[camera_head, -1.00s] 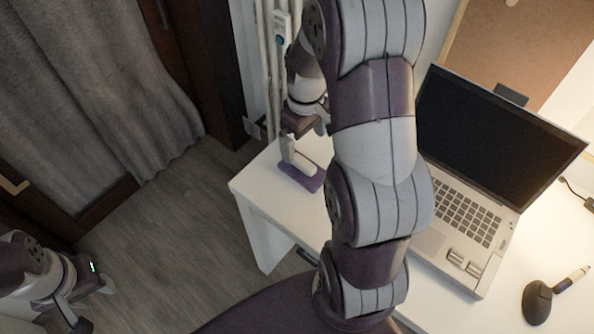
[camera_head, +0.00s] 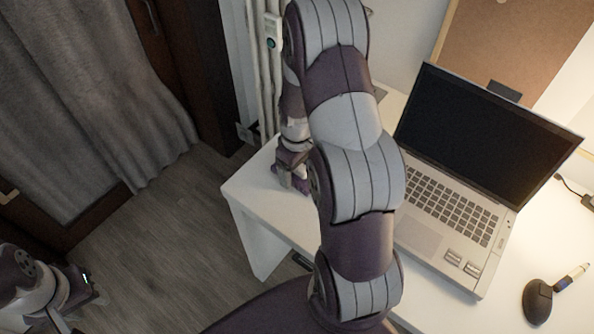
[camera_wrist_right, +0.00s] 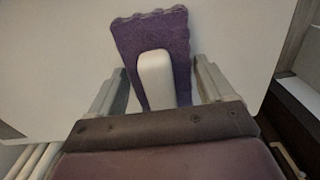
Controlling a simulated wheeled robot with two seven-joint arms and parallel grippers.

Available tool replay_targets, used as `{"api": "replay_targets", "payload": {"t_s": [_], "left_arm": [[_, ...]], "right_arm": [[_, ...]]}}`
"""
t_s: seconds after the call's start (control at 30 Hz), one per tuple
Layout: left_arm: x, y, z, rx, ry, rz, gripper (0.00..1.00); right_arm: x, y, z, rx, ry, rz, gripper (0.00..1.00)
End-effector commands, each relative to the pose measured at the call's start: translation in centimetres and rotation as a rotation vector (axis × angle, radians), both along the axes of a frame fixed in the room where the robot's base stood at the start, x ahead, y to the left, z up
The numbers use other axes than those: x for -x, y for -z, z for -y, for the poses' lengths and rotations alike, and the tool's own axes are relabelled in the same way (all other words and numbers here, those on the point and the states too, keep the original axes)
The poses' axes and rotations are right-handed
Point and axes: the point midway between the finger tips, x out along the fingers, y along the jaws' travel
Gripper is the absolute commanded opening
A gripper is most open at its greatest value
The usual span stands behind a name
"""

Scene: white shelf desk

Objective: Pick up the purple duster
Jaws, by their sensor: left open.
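The purple duster (camera_wrist_right: 150,36) lies on the white desk and fills the middle of the right wrist view. Its white handle (camera_wrist_right: 156,80) points toward my right gripper (camera_wrist_right: 160,84). The gripper is open, with one finger on each side of the handle and a gap to it on both sides. In the head view my right gripper (camera_head: 291,176) is low over the desk's left end, and the duster is mostly hidden behind it. My left gripper (camera_head: 85,312) is open and empty at the lower left, away from the desk.
An open laptop (camera_head: 450,205) stands on the white desk (camera_head: 250,203) to the right of my right arm. A grey curtain (camera_head: 85,95) hangs at the left above open floor.

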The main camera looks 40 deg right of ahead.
Motion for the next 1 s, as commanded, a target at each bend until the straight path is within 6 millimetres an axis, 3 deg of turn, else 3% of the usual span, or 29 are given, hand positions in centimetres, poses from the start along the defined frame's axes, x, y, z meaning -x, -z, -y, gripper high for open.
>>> {"api": "replay_targets", "payload": {"t_s": [0.03, 0.1, 0.13, 0.47, 0.73, 1.0], "left_arm": [[0.0, 0.0, 0.0, 0.0, 0.0, 0.0, 0.43], [0.0, 0.0, 0.0, 0.0, 0.0, 0.0, 0.43], [0.0, 0.0, 0.0, 0.0, 0.0, 0.0, 0.43], [0.0, -0.1, 0.0, 0.0, 0.0, 0.0, 0.43], [0.0, -0.9, 0.0, 0.0, 0.0, 0.0, 0.43], [0.0, -1.4, 0.0, 0.0, 0.0, 0.0, 0.43]], "right_arm": [[0.0, 0.0, 0.0, 0.0, 0.0, 0.0, 0.63], [0.0, 0.0, 0.0, 0.0, 0.0, 0.0, 0.4], [0.0, 0.0, 0.0, 0.0, 0.0, 0.0, 0.38], [0.0, -0.5, 0.0, 0.001, 0.0, 0.001, 0.38], [0.0, -4.7, 0.1, 0.001, 0.0, 0.003, 0.38], [6.4, -8.2, 1.3, 0.001, 0.005, 0.002, 0.38]]}}
